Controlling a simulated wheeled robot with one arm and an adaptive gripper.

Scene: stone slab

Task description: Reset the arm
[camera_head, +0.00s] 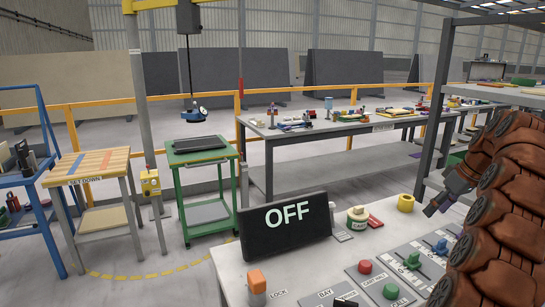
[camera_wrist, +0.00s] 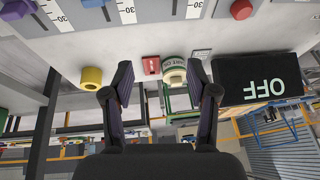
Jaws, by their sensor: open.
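My arm with its brown cover reaches in from the right in the head view. My gripper (camera_head: 437,203) is dark and hangs at the right, above the far part of the control desk (camera_head: 232,276). In the wrist view my gripper (camera_wrist: 160,72) has its two dark fingers spread apart with nothing held between them. Beyond the fingers, a red box (camera_wrist: 151,65) and a white-green tub (camera_wrist: 174,68) show, apart from them. The wrist picture is upside down.
The desk bears a black OFF display (camera_head: 285,225), a yellow roll (camera_head: 405,202), an orange lock switch (camera_head: 257,281), red and green buttons and sliders. A grey shelf post (camera_head: 435,100) stands close to my arm. A green cart (camera_head: 203,180) and a wooden-topped table (camera_head: 92,165) stand left.

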